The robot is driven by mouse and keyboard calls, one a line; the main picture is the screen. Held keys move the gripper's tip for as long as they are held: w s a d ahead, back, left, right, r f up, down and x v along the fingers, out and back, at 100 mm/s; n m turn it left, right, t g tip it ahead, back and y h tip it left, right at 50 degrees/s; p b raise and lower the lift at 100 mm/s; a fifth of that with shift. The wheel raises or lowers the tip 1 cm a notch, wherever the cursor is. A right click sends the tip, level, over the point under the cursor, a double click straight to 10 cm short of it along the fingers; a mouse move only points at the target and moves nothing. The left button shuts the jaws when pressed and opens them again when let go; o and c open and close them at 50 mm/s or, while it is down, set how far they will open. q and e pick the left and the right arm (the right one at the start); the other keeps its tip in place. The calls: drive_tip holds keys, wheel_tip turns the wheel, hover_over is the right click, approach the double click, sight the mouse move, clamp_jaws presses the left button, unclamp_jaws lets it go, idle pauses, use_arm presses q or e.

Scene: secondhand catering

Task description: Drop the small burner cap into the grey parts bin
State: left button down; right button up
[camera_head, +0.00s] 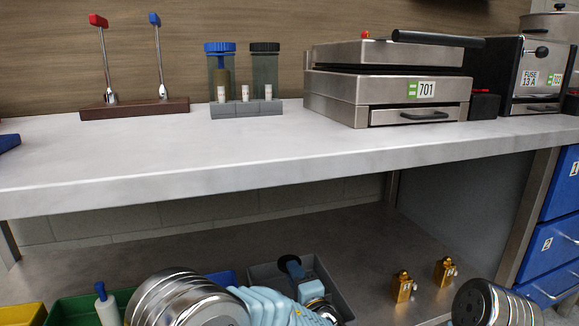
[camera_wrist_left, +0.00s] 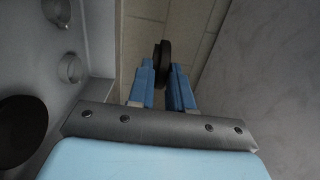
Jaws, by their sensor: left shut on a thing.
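My left gripper (camera_head: 293,267) is shut on the small burner cap (camera_head: 287,262), a dark round disc. In the head view the cap is seen over the grey parts bin (camera_head: 262,270) on the lower shelf; its exact height above the bin I cannot tell. In the left wrist view the gripper's blue fingers (camera_wrist_left: 163,75) pinch the cap (camera_wrist_left: 163,54), which stands edge-on between their tips. My arm and gripper body hide the front of the bin. My right gripper is not in view.
A green bin (camera_head: 72,310) and a yellow bin (camera_head: 22,315) stand left on the lower shelf (camera_head: 350,235). Two brass fittings (camera_head: 404,286) stand to the right. The worktop (camera_head: 240,160) above overhangs the shelf. Blue drawers (camera_head: 556,205) are at far right.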

use_arm(q)
drive_tip(key=c, duration=1)
unclamp_jaws()
drive_tip(key=shift+o, duration=0.2)
drive_tip(key=v, duration=1.4)
